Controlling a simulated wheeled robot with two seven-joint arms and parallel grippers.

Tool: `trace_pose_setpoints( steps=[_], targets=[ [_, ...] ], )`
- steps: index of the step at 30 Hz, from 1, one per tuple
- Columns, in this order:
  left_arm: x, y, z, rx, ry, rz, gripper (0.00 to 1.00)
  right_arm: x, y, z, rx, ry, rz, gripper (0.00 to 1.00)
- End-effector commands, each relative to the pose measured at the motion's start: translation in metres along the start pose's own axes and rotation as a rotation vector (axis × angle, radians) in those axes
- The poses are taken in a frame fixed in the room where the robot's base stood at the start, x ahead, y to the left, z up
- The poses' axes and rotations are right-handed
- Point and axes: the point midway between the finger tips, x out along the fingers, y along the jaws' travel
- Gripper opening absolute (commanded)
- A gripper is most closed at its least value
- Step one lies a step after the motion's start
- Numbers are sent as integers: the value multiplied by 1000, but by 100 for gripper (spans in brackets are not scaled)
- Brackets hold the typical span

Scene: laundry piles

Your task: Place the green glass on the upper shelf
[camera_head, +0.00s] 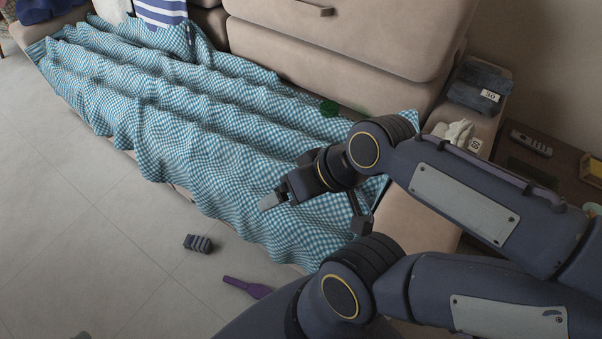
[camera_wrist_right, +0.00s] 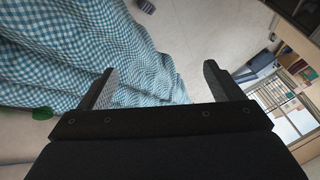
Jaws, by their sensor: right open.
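A small green thing (camera_head: 329,108), probably the green glass, lies on the blue-and-white checked blanket (camera_head: 190,115) near the sofa's backrest. It also shows at the left edge of the right wrist view (camera_wrist_right: 42,113), partly cut by my gripper's body. Its exact shape is hard to tell. My right gripper (camera_head: 275,196) is above the blanket's front part, apart from the green thing. In the right wrist view my right gripper (camera_wrist_right: 160,72) has its fingers wide apart with nothing between them. My left gripper is not in view. I cannot make out the upper shelf.
The beige sofa (camera_head: 340,40) has a tall backrest behind the green thing. Folded dark cloth (camera_head: 480,84) and a pale cloth (camera_head: 454,133) lie on its right arm. A dark wooden unit (camera_head: 555,165) stands at right. A dark striped item (camera_head: 198,243) and a purple item (camera_head: 247,287) lie on the floor.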

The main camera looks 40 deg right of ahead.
Motion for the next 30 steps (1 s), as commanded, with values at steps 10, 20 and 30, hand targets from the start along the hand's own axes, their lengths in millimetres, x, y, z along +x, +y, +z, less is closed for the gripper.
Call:
trace_pose_setpoints(
  steps=[10, 20, 30],
  targets=[
    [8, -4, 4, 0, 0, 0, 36, 73, 77, -75, -157, 35, 83, 87],
    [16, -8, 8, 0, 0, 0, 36, 155, 234, -102, -529, -77, 476, 87],
    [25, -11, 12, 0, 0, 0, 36, 170, 382, -114, -1252, -468, 941, 87]
  ],
)
